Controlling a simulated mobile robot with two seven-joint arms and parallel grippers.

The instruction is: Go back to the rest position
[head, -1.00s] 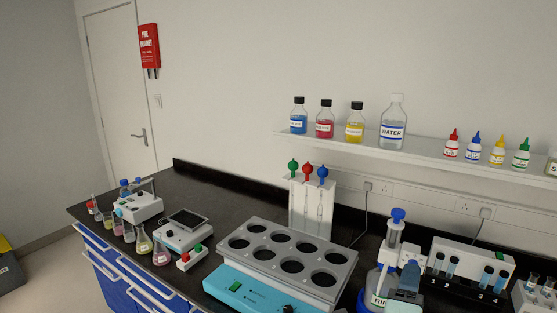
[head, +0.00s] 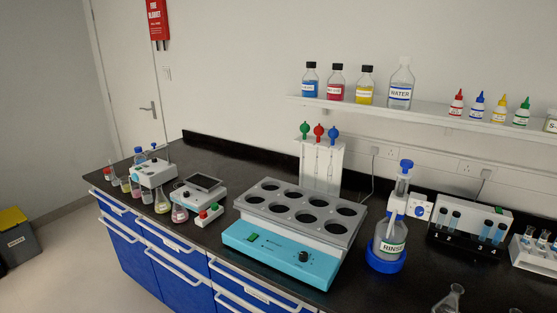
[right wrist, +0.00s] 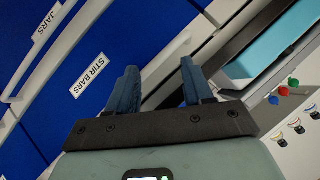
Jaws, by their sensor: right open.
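My right gripper (right wrist: 160,88) shows in the right wrist view with its two blue fingers spread apart and nothing between them. It is in front of the blue drawer fronts, one labelled STIR BARS (right wrist: 89,76) and another labelled JARS (right wrist: 47,22). No gripper shows in the head view now. My left gripper is out of view.
The black bench (head: 215,160) carries a turquoise water bath (head: 285,250) with several holes, a RINSE bottle (head: 390,245), a balance (head: 197,192) and small flasks. A wall shelf (head: 345,106) holds bottles. A yellow-lidded bin (head: 18,235) stands on the floor at left.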

